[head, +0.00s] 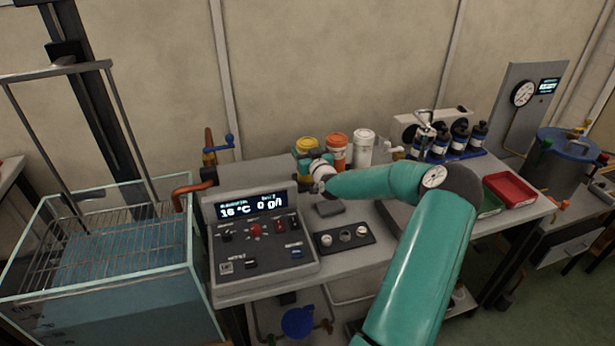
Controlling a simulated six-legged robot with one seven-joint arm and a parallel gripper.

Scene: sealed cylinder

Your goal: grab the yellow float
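I cannot single out a yellow float for certain. The clearest yellow thing is the top of a yellow-topped jar (307,143) at the back of the bench, left of an orange jar (337,145) and a white jar (363,146). My teal arm reaches in from the lower right and bends left over the bench. My gripper (313,167) is at its far end, just in front of the yellow-topped jar in the picture. The wrist hides the fingers and the jar's lower part. Contact and finger opening cannot be told.
A glass water tank (180,290) with a wire rack stands at left. A control box (262,240) reads 16 °C and 0 g/l. A black holder (344,240) has small round pieces. Dark bottles (460,138), a red tray (510,188) and a blue-lidded drum (566,144) are at right.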

